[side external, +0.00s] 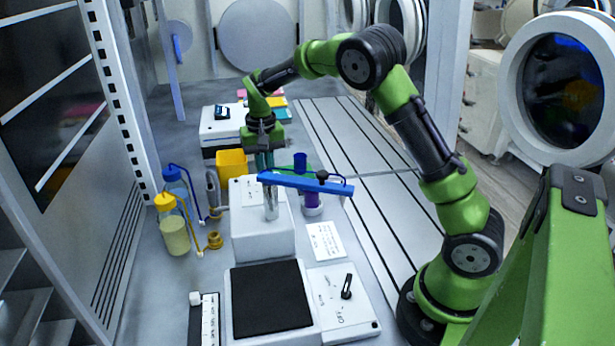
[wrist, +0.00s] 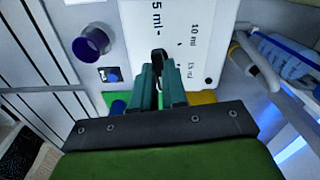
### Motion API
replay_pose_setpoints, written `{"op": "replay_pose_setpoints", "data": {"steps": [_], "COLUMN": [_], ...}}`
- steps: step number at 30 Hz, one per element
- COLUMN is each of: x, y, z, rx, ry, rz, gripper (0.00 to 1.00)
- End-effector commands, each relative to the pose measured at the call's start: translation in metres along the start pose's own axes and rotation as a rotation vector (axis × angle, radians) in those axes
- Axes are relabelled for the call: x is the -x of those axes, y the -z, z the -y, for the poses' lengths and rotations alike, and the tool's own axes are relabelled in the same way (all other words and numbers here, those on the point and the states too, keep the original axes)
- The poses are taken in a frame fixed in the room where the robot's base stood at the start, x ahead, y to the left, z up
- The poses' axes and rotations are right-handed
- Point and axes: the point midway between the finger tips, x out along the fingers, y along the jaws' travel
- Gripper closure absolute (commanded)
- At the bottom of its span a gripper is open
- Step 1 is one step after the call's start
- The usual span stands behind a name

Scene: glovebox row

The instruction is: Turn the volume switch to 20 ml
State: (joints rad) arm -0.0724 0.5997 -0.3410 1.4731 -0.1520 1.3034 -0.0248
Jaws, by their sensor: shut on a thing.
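My gripper (side external: 264,165) reaches down to the top of a white box (side external: 262,240), behind a blue bar (side external: 300,183) on a metal post. In the wrist view my gripper (wrist: 160,85) is shut on the dark volume switch (wrist: 159,57), which stands on a white panel (wrist: 180,20). The fingers hide most of the switch. Printed marks 5 ml and 10 ml show on the panel, with a smaller mark, perhaps 15 ml, lower right. I see no readable 20 ml mark. Where the switch points is unclear. In the side view the bar and gripper hide the switch.
Bottles with blue (side external: 172,175) and yellow (side external: 165,202) caps stand left of the box. A blue-topped cylinder (side external: 300,162) stands close right of it. A black plate (side external: 270,298) and a panel with a black knob (side external: 346,287) lie in front.

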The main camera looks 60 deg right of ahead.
Motion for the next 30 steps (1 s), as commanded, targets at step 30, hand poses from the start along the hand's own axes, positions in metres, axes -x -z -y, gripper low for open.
{"op": "replay_pose_setpoints", "data": {"steps": [30], "x": [0.0014], "y": [0.0004], "z": [-0.0003], "rx": [-0.155], "ry": [0.002], "rz": [-0.002], "gripper": [0.64]}}
